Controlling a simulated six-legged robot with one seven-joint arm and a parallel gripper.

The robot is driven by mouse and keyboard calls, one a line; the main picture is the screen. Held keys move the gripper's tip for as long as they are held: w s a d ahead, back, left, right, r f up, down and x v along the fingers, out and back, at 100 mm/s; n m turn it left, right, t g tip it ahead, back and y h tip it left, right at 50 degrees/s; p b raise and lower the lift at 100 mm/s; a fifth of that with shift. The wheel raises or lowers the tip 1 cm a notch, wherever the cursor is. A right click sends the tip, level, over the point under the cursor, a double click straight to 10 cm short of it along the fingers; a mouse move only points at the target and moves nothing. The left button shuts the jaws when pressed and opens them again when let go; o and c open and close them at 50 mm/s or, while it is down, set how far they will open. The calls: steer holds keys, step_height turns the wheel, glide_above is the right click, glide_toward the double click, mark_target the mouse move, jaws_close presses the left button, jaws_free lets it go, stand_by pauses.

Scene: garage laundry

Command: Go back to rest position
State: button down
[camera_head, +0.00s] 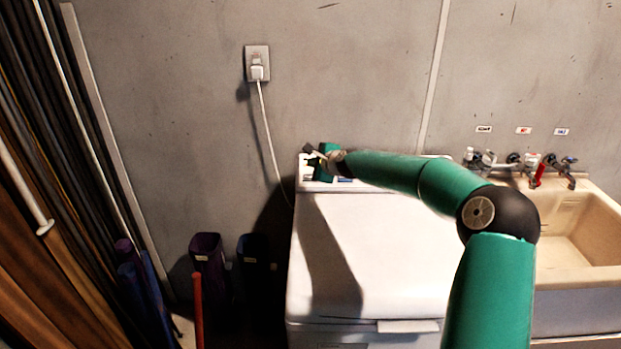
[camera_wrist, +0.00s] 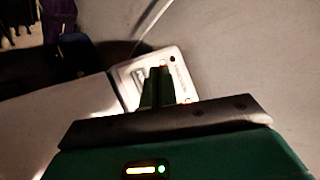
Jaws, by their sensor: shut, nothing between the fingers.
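My green arm reaches over a white top-lid washing machine (camera_head: 385,255) in the head view. My gripper (camera_head: 312,158) is at the machine's back left corner, by the control panel (camera_head: 303,175). In the wrist view my gripper (camera_wrist: 157,72) has its two dark green fingers together, with nothing between them. The control panel (camera_wrist: 128,75) shows just beyond the fingertips; whether they touch it I cannot tell. The arm hides part of the panel in the head view.
A grey wall with an outlet (camera_head: 257,64) and a hanging white cord stands behind the machine. A beige sink (camera_head: 590,235) with several taps is at the right. Dark bins (camera_head: 207,262) and a red pole (camera_head: 198,310) stand at the left.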

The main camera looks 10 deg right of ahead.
steer(key=s+a+r+n+g+h, duration=0.1)
steer(key=s+a+n, duration=0.2)
steer(key=s, duration=0.3)
steer(key=s+a+r+n+g, duration=0.2)
steer(key=s+n, duration=0.2)
steer(key=s, duration=0.1)
steer(key=s+a+r+n+g+h, duration=0.1)
steer(key=s+a+n, duration=0.2)
steer(key=s, duration=0.3)
steer(key=s+d+n+h, duration=0.1)
steer(key=s+d+n, duration=0.1)
steer(key=s, duration=1)
steer(key=s+d+r+n+g, duration=0.1)
steer(key=s+d+n, duration=0.2)
steer(key=s, duration=0.9)
steer(key=s+d+n+g+h, duration=0.1)
steer(key=s+n, duration=0.3)
steer(key=s, duration=0.8)
steer(key=shift+s+d+r+n+h, duration=0.25)
steer(key=shift+d+r+n+h, duration=0.1)
steer(key=shift+d, duration=0.35)
